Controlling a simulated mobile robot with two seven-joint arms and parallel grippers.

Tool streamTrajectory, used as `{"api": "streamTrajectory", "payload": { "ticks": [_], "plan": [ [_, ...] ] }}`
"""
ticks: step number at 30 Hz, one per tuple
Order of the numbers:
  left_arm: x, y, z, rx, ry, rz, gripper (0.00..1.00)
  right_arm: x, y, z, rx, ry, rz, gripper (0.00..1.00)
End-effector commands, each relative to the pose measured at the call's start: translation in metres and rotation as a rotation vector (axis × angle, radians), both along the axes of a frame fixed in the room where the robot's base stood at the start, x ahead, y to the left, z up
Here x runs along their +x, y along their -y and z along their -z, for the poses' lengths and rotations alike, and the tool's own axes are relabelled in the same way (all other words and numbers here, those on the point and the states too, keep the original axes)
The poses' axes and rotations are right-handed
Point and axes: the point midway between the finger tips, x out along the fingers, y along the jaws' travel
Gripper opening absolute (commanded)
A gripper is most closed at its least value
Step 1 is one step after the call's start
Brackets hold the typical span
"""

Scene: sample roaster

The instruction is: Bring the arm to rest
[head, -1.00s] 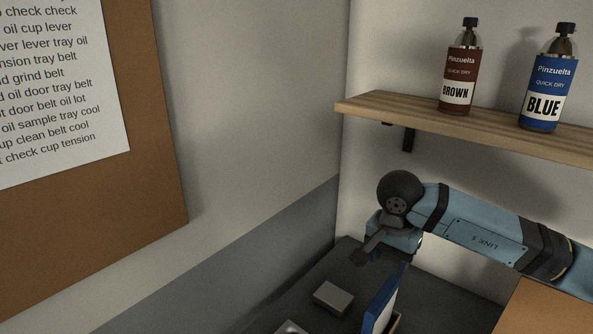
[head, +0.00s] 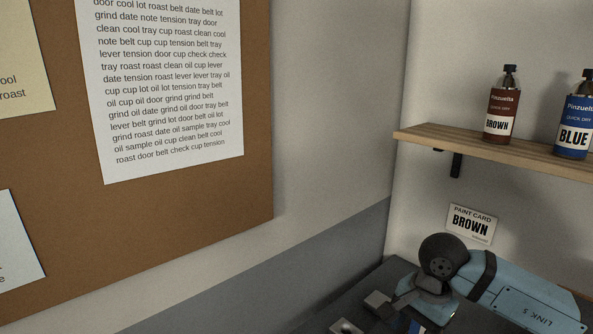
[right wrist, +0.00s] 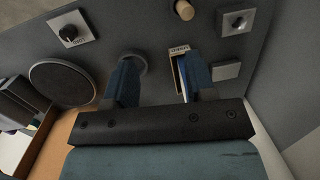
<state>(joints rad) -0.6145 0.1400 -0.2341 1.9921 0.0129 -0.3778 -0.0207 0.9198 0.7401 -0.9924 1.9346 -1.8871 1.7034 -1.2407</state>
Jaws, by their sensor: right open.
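My right arm (head: 525,300) comes in from the lower right of the head view, with its dark round joint (head: 442,256) below the shelf. Its gripper end is at the bottom edge there and mostly cut off. In the right wrist view my right gripper (right wrist: 160,78) is open, its two blue fingers spread apart, with nothing seen between them but a dark grey surface. A small box-like thing with a printed label (right wrist: 179,62) shows beside the right-hand finger; whether they touch I cannot tell. My left gripper is not in view.
A wooden shelf (head: 500,152) holds a brown bottle (head: 501,112) and a blue bottle (head: 575,115). A paint card reading BROWN (head: 471,224) is on the wall. A pinboard (head: 180,215) is at left. Two knobs (right wrist: 70,32) (right wrist: 237,22) and a round disc (right wrist: 62,83) surround the gripper.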

Motion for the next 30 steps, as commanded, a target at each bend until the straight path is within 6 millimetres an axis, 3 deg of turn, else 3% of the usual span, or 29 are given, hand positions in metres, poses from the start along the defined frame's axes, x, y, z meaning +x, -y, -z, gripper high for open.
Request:
{"api": "streamTrajectory", "payload": {
  "ticks": [3,7,12,14,17,20,23,25,26,30],
  "plan": [
    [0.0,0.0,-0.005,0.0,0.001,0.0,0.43,-0.024,-0.043,0.016,0.212,-0.114,0.053,0.51],
    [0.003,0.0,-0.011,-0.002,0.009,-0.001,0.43,-0.054,-0.092,0.022,0.478,-0.289,0.16,0.51],
    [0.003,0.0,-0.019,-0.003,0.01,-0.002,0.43,-0.091,-0.154,0.006,0.901,-0.663,0.434,0.51],
    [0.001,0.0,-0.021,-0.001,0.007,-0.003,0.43,-0.097,-0.167,-0.005,1.046,-0.827,0.567,0.51],
    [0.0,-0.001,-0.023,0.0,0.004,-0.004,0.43,-0.096,-0.175,-0.019,1.261,-1.122,0.816,0.51],
    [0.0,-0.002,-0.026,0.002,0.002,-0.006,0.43,-0.086,-0.166,-0.021,1.437,-1.438,1.091,0.51],
    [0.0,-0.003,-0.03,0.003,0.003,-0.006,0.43,-0.075,-0.144,-0.004,1.571,-1.772,1.394,0.51],
    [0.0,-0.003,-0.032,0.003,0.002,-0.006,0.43,-0.07,-0.124,0.019,1.637,-2.013,1.621,0.51],
    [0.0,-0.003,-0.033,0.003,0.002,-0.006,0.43,-0.07,-0.114,0.032,-1.604,2.05,-1.666,0.51],
    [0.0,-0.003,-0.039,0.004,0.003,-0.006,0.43,-0.091,-0.068,0.109,-1.084,1.691,-1.432,0.51]
  ]
}}
